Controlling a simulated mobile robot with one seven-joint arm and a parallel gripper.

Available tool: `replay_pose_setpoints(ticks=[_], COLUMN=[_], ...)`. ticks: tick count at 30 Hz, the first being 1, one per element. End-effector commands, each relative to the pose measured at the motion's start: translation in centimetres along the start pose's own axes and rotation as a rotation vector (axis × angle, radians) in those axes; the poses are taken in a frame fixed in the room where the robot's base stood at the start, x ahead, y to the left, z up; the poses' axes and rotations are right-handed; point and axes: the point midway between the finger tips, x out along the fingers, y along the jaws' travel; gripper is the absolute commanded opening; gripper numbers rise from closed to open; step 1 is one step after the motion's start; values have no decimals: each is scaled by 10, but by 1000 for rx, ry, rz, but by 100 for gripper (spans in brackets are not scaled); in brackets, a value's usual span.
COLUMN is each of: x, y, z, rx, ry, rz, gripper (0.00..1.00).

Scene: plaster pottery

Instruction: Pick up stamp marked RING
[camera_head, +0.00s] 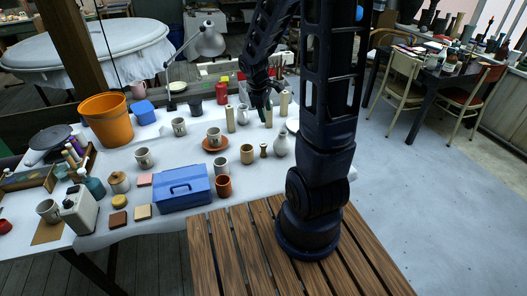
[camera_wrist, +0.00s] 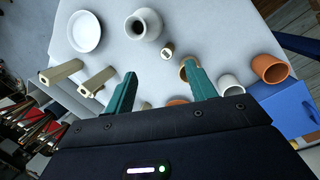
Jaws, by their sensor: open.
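No mark reading RING is legible. In the wrist view a short tan stamp (camera_wrist: 167,49) with dark marking on its end stands beside a white vase, beyond my fingertips; it also shows in the head view (camera_head: 263,150). Two taller tan stamp-like pieces stand left of the fingers in the wrist view, one nearer (camera_wrist: 97,82) and one farther left (camera_wrist: 62,72). Another tall tan piece (camera_head: 231,120) stands further left in the head view. My gripper (camera_wrist: 160,72) is open, its teal fingers apart with nothing held. In the head view my gripper (camera_head: 262,106) hangs over the table's back right.
The white vase (camera_head: 281,146), a tan cup (camera_head: 247,154), a terracotta cup (camera_head: 223,187) and a mug on a saucer (camera_head: 214,137) stand close by. A blue toolbox (camera_head: 182,188) is at the front. A lamp (camera_head: 208,42) rises behind.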

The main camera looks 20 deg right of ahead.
Motion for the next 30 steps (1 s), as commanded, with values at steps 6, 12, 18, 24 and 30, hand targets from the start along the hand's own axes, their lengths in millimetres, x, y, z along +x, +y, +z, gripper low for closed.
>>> replay_pose_setpoints(ticks=[6, 12, 18, 24, 30], x=[53, 93, 111, 130, 155], y=[2, 0, -2, -4, -5], z=[-25, -40, -47, -45, -44], rx=[-203, -354, -423, -429, -429], ry=[-48, -73, -81, -83, -83], rz=[-38, -68, -83, -86, -85], gripper=[56, 56, 56, 56, 56])
